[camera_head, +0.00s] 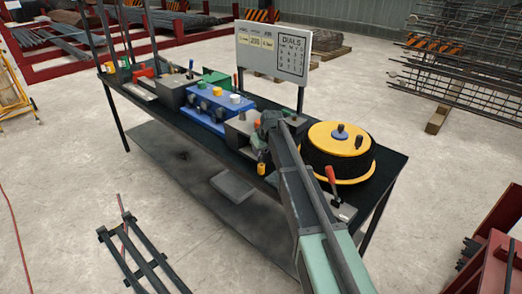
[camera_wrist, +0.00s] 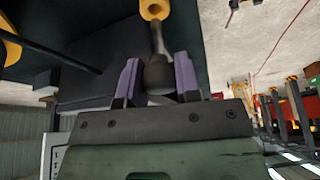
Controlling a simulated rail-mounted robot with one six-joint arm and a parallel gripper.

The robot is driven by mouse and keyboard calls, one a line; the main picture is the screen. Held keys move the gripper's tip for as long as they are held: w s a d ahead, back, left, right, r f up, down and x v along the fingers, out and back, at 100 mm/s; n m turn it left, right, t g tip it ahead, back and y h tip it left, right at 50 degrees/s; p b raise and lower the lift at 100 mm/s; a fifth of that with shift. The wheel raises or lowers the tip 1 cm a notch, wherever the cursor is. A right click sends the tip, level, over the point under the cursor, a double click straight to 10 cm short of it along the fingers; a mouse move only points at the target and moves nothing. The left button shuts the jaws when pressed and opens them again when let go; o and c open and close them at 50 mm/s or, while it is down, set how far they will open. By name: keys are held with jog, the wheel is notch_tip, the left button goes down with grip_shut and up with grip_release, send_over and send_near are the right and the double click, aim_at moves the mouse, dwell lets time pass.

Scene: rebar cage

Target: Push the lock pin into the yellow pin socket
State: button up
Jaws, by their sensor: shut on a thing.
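In the wrist view my gripper (camera_wrist: 158,75) has its two purple fingers closed on the dark, rounded handle of the lock pin (camera_wrist: 157,42). The pin's grey shaft points up the picture toward the yellow pin socket (camera_wrist: 154,8), a yellow ring cut by the top edge. The shaft's tip overlaps the ring's lower side in the picture; I cannot tell whether it is inside. In the head view a small yellow piece (camera_head: 261,168) at the bench's front edge may be this socket. My arm hides the pin and fingers there.
The dark bench (camera_head: 392,160) holds a round black drum with a yellow top (camera_head: 326,139) and a red-handled lever (camera_head: 331,179) right of my arm. A blue block with knobs (camera_head: 205,112) and grey boxes stand left. A white board (camera_head: 272,50) rises behind.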

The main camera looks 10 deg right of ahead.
aim_at(261, 162)
jog(key=shift+f+b, duration=2.35)
jog(key=o, duration=1.1)
jog(key=p+v, duration=1)
jog(key=v, duration=0.1)
jog(key=s+a+f+m+g+h, duration=0.1)
jog(key=s+m+g, duration=0.3)
jog(key=s, duration=3)
jog(key=shift+s+a+f+m+h, duration=0.2)
jog(key=shift+s+a+m+h, duration=0.1)
jog(key=shift+s+h, duration=0.1)
